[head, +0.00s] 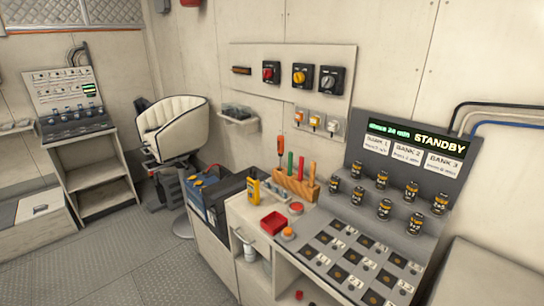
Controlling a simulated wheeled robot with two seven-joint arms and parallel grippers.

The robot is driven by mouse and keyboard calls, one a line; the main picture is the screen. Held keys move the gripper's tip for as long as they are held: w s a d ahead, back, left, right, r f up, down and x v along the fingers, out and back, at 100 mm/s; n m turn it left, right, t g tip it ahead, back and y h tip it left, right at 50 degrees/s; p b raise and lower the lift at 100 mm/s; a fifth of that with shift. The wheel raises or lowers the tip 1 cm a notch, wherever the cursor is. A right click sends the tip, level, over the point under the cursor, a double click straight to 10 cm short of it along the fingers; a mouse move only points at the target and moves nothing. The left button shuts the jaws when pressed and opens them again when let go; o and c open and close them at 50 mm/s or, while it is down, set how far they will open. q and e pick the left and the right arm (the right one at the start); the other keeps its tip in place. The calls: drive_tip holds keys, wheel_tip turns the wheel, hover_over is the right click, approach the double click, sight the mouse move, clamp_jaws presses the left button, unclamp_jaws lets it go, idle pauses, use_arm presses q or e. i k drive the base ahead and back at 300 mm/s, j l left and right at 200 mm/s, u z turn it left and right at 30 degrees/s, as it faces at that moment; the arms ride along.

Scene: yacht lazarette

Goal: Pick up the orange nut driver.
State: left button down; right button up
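A wooden rack (292,187) stands on the bench against the wall and holds several upright tools. At its left end is a taller tool with an orange-red handle (280,147). Beside it are a green handle (290,164) and a red handle (301,168). At the right end is an orange handle (312,173). The tools' lower parts are hidden in the rack, so I cannot tell which orange one is the nut driver. Neither of my grippers is in view.
In front of the rack are a red tray (273,223), a yellow meter (253,190) and an orange button (288,233). A sloped panel with black cylinders (384,208) stands right. A white chair (172,127) stands behind left. Floor at lower left is clear.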

sight(280, 150)
drive_tip(key=z, duration=2.75)
drive_tip(key=u, duration=2.7)
drive_tip(key=i+j+z, duration=0.1)
drive_tip(key=z, duration=0.4)
drive_tip(key=j+z, duration=0.25)
drive_tip(key=z, duration=0.25)
drive_tip(key=j+z, duration=0.25)
drive_tip(key=z, duration=0.25)
drive_tip(key=j+z, duration=0.2)
drive_tip(key=z, duration=0.3)
